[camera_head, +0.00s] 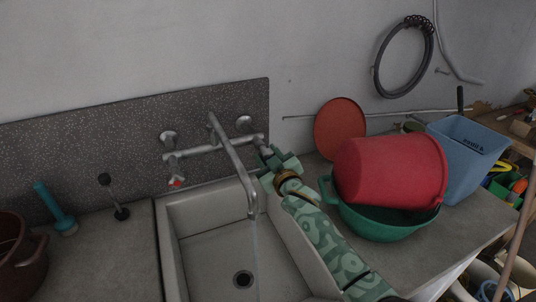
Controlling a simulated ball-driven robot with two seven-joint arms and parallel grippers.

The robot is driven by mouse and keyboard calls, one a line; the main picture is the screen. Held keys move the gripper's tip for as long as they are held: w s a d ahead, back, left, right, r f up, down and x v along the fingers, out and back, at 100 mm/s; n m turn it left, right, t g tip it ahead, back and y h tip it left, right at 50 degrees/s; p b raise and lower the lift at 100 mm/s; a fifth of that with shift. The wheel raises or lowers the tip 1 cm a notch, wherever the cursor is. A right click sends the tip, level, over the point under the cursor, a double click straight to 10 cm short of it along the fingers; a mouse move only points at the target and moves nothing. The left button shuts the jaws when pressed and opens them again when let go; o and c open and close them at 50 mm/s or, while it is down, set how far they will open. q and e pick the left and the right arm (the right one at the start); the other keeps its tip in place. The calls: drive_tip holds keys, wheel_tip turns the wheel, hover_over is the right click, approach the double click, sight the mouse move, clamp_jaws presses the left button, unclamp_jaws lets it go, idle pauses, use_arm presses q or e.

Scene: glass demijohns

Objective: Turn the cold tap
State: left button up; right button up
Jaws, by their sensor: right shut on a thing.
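A wall-mounted mixer with a long spout (234,165) hangs over the pale sink (205,212). Its left tap (173,168) has a red mark. The cold tap (262,142) is at the right end of the mixer, and its handle is mostly hidden by my right gripper. My right gripper (270,159), on a green patterned arm from the lower right, is shut on the cold tap's handle. A thin pale line like a water stream (255,240) runs down from the spout tip. My left gripper is not in view.
A red bucket (388,170) lies tilted in a green basin (370,222) just right of my arm. A blue bin (468,155) stands beyond.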

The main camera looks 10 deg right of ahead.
drive_tip(key=shift+n, duration=0.6)
drive_tip(key=o, duration=1)
drive_tip(key=shift+s, duration=0.1)
drive_tip(key=shift+s, duration=0.4)
drive_tip(key=s+d+p, duration=0.2)
drive_tip(key=s+d, duration=0.1)
drive_tip(key=s, duration=1.2)
